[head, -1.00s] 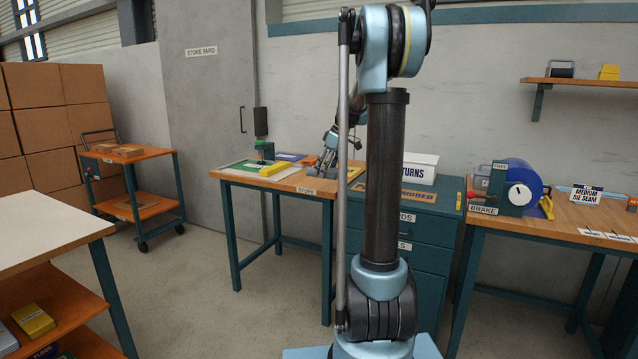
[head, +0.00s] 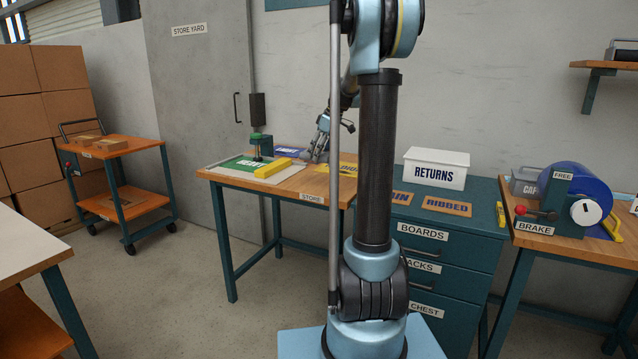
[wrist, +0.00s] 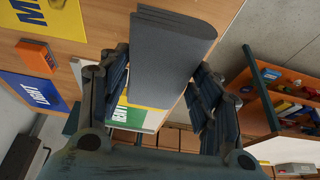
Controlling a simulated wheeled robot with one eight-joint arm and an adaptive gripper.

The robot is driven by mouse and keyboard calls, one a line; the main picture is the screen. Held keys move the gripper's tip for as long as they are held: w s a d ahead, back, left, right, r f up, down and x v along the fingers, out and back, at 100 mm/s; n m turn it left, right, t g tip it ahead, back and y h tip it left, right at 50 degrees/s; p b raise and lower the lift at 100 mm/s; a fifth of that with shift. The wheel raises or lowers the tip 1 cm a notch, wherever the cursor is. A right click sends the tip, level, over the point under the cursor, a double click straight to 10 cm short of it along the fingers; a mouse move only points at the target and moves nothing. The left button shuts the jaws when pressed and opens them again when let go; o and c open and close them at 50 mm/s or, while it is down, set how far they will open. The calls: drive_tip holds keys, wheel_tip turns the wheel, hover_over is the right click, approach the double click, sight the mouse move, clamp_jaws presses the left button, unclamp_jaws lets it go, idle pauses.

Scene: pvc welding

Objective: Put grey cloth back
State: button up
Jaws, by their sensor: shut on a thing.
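The grey cloth (wrist: 170,50) shows in the wrist view as a thick folded slab between the fingers. My gripper (wrist: 158,75) is shut on it, a finger on each side. The cloth's far end reaches over the wooden table top. The cloth cannot be made out clearly there. I cannot tell whether it touches the table.
A green board (head: 243,165) and a blue board (head: 290,151) lie on the STORE table, with a green-based tool (head: 262,143) at the back. To the right are the RETURNS box (head: 436,168) on a drawer chest (head: 440,250) and the BRAKE bench (head: 560,238).

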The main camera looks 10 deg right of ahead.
drive_tip(key=shift+w, duration=0.35)
drive_tip(key=shift+d, duration=0.2)
drive_tip(key=shift+f, duration=5)
drive_tip(key=shift+f, duration=0.1)
drive_tip(key=o, duration=1)
